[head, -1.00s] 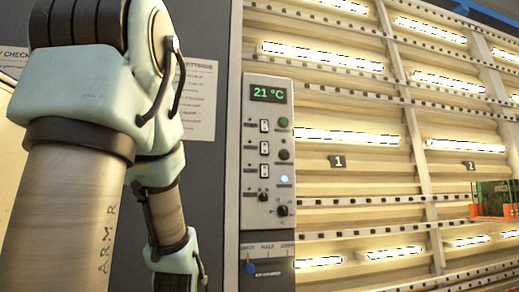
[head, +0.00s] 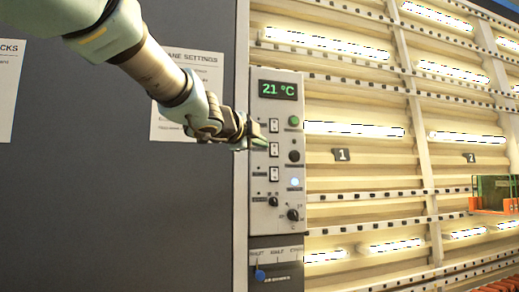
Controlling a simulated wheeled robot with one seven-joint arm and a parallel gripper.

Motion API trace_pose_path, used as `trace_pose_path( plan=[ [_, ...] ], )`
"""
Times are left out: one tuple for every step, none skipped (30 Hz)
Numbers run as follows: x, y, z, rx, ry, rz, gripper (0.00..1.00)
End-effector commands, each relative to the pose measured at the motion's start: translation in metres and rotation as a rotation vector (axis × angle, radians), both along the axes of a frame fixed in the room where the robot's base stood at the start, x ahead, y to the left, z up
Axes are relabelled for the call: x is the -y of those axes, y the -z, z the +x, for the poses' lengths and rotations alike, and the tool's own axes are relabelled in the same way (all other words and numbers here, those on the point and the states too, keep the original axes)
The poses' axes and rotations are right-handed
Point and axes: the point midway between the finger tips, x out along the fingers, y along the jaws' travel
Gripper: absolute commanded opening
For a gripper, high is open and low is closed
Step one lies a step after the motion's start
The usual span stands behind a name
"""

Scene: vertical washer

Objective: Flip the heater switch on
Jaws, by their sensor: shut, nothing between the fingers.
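The grey control panel (head: 284,235) stands upright on the machine's front edge, with a green 21 °C display (head: 278,89) at its top. Below it is a column of small rocker switches: an upper one (head: 274,125), a middle one (head: 274,149) and a lower one (head: 274,174). Their labels are too small to read, so I cannot tell which is the heater's. My gripper (head: 262,143) is shut and empty. Its tips are at the panel's left side, left of the upper and middle switches. I cannot tell whether they touch.
Right of the switches are a green button (head: 293,121), a dark button (head: 294,156) and a lit pale-blue one (head: 294,182). A small knob (head: 273,201) and a larger knob (head: 293,214) sit below. A blue-knobbed lever (head: 260,275) is beneath the panel.

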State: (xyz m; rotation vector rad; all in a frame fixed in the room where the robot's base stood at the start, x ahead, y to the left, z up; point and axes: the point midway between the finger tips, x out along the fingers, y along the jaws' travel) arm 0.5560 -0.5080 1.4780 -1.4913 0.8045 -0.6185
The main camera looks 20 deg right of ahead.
Motion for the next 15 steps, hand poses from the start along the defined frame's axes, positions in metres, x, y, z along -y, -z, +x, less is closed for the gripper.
trace_pose_path(
  plan=[
    [0.001, -0.001, -0.001, 0.004, 0.003, 0.001, 0.0],
    [0.001, -0.001, -0.001, 0.004, 0.004, 0.002, 0.0],
    [0.001, -0.001, -0.001, 0.004, 0.003, 0.001, 0.0],
    [0.001, 0.0, -0.001, 0.004, 0.003, 0.001, 0.0],
    [0.001, 0.0, -0.001, 0.003, 0.002, 0.001, 0.0],
    [0.001, 0.0, 0.0, 0.002, 0.002, 0.002, 0.0],
    [0.0, 0.0, 0.0, 0.002, 0.002, 0.002, 0.0],
    [0.0, 0.0, 0.0, 0.002, 0.001, 0.001, 0.0],
    [0.001, 0.0, 0.0, 0.002, 0.001, 0.001, 0.0],
    [0.001, 0.0, 0.001, 0.002, 0.001, 0.001, 0.0],
    [0.002, 0.001, 0.002, 0.0, 0.001, 0.001, 0.0],
    [0.004, 0.001, 0.004, 0.0, 0.001, 0.001, 0.0],
    [0.007, 0.002, 0.005, 0.0, 0.0, 0.001, 0.0],
    [0.009, 0.002, 0.007, -0.001, 0.0, 0.002, 0.0],
    [0.013, 0.003, 0.011, -0.002, 0.0, 0.001, 0.0]
  ],
)
